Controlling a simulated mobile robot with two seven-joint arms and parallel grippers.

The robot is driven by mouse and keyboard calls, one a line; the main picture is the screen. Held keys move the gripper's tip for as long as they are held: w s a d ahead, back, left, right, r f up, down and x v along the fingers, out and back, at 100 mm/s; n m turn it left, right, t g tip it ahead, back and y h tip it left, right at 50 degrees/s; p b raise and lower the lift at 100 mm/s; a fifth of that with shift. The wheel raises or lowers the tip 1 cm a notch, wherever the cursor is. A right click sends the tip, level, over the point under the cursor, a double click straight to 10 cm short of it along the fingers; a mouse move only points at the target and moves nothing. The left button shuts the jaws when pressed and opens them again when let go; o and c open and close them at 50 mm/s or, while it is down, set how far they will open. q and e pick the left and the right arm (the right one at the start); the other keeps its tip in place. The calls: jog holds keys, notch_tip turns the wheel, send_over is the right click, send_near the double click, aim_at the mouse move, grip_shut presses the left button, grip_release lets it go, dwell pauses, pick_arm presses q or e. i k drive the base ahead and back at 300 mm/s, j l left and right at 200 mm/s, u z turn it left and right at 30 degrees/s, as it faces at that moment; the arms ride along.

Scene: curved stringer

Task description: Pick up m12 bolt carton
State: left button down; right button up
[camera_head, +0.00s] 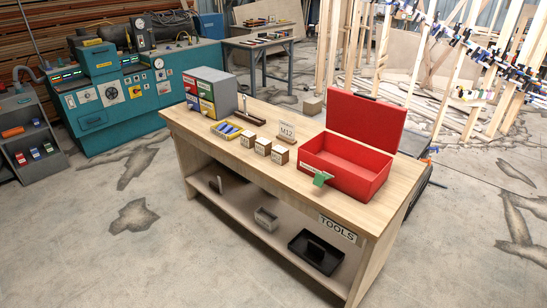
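Three small brown cartons with pale labelled faces stand in a row on the wooden workbench (220,150): a left carton (248,139), a middle carton (263,146) and a right carton (280,155). The print on their labels is too small to read, so I cannot tell which one is the M12 bolt carton. A card reading M12 (287,131) stands upright just behind the right carton. Neither of my grippers is in view.
An open red toolbox (345,187) stands right of the cartons, with a green item (322,178) at its front. The lower shelf holds a grey bin (266,219) and black tray (316,252). Front floor is clear.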

aim_at(279, 154)
jog(key=i+j+u, duration=0.1)
jog(key=i+u, duration=0.25)
jog(key=i, duration=0.25)
jog(key=i+l+u, duration=0.1)
jog(key=i+u, duration=0.2)
jog(key=i, duration=0.25)
jog(key=i+l+u, duration=0.35)
jog(key=i, duration=0.25)
jog(key=i+j+z, duration=0.15)
jog(key=i+z, duration=0.3)
jog(key=i+j+z, duration=0.5)
jog(key=i+l+z, duration=0.1)
jog(key=z, duration=0.25)
jog(key=i+z, duration=0.45)
jog(key=z, duration=0.2)
jog(key=l, duration=0.05)
